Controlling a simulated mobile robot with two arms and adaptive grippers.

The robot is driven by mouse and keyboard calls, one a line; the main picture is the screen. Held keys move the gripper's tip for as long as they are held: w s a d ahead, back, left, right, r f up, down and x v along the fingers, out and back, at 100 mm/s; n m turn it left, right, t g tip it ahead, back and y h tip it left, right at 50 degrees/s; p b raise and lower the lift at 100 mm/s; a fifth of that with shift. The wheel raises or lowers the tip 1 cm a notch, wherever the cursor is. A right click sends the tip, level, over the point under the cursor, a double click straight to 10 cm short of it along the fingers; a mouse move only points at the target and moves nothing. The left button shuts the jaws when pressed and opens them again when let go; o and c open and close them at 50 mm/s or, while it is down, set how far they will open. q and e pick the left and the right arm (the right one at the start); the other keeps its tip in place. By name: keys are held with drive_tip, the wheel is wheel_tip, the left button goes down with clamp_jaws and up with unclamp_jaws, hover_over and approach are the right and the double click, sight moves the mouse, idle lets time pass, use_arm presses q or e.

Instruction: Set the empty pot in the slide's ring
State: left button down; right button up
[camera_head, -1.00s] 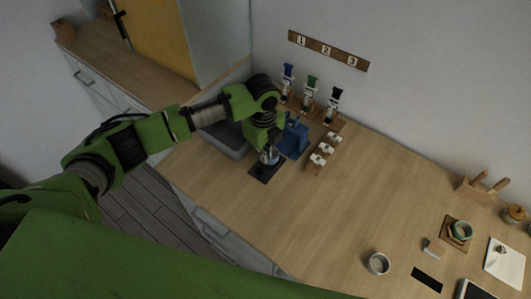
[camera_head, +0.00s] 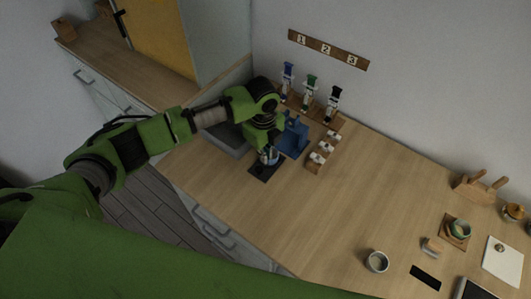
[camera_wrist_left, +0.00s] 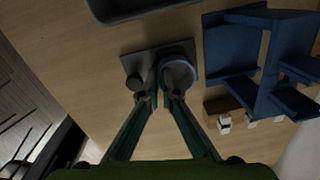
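The small pale blue-grey pot (camera_head: 271,158) is at the dark slide plate (camera_head: 260,173) on the counter, in front of the blue stand (camera_head: 292,137). In the left wrist view the round pot (camera_wrist_left: 179,74) shows over the right part of the dark plate (camera_wrist_left: 133,66), beside a small dark round knob. My left gripper (camera_head: 268,149) points down at the pot. Its fingers (camera_wrist_left: 159,97) are nearly together at the pot's near left wall and look shut on it. The ring is hidden, so I cannot tell whether the pot is seated in it. My right gripper is not in view.
A wooden block with white pieces (camera_head: 322,151) stands right of the blue stand. Three dispensers stand behind, below a numbered board (camera_head: 327,49). A grey sink or tray (camera_head: 226,140) is at the left. A cup (camera_head: 378,261) stands front right; the counter's middle is clear.

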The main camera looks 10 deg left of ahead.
use_arm(q)
drive_tip(key=shift+p, duration=0.3)
idle(0.5)
drive_tip(key=shift+f, duration=0.3)
idle(0.6)
drive_tip(key=c, duration=2.2)
unclamp_jaws()
drive_tip(key=shift+s+r+p, duration=0.1)
drive_tip(key=shift+r+p, duration=2.5)
drive_tip(key=shift+p, duration=0.2)
drive_tip(key=shift+f, duration=0.1)
